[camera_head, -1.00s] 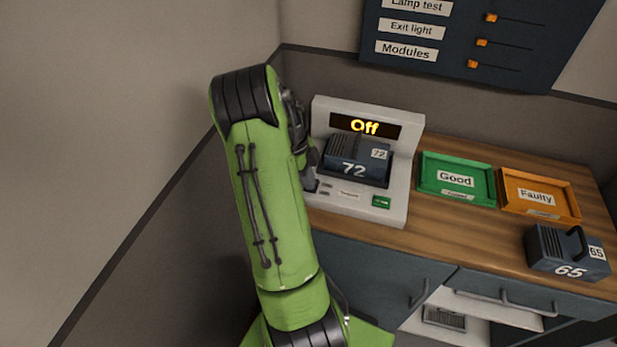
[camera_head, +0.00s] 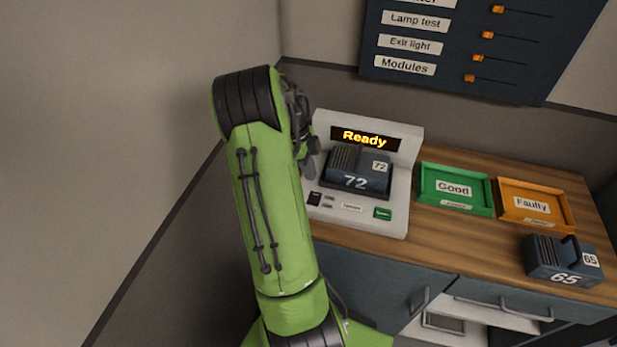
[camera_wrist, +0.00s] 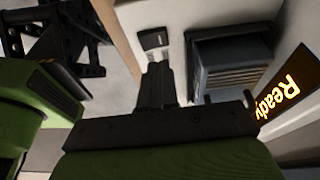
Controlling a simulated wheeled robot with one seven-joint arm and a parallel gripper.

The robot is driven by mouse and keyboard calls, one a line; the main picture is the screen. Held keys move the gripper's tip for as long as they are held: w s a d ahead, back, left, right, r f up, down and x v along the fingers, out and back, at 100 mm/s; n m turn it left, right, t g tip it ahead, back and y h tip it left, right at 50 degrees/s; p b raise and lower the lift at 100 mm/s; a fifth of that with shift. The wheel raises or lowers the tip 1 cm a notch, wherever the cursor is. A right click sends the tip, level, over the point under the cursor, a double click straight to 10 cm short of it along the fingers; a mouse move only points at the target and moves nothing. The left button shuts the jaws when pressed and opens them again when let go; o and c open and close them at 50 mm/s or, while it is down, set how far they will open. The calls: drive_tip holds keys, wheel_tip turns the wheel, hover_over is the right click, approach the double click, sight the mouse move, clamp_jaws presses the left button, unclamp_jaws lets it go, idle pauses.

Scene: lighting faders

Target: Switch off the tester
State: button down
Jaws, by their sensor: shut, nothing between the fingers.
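The tester (camera_head: 400,190) is a pale grey unit on the bench; its amber display (camera_head: 365,139) reads "Ready". A dark module marked 72 (camera_head: 357,176) sits in its bay. A black rocker switch (camera_head: 314,198) is on the front left of its panel, with a green button (camera_head: 382,213) at the right. My gripper (camera_head: 309,170) is above the tester's left side, its fingers shut and empty. In the wrist view the closed fingertips (camera_wrist: 160,68) are close to the black switch (camera_wrist: 153,39); contact cannot be told. The display also shows at the right edge there (camera_wrist: 278,96).
A green "Good" tray (camera_head: 455,206) and an orange "Faulty" tray (camera_head: 537,222) are right of the tester, both empty. Module 65 (camera_head: 555,262) stands at the bench's front right. A dark fader panel (camera_head: 455,60) hangs on the wall. A wall is close on the left.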

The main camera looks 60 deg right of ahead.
drive_tip(key=p+v, duration=0.1)
drive_tip(key=v, duration=0.6)
drive_tip(key=shift+s+r, duration=0.2)
drive_tip(key=shift+r, duration=0.15)
drive_tip(key=b, duration=0.2)
drive_tip(key=a+b, duration=0.1)
drive_tip(key=shift+s+r+b, duration=0.15)
drive_tip(key=shift+r+b, duration=0.1)
drive_tip(key=shift+b, duration=0.15)
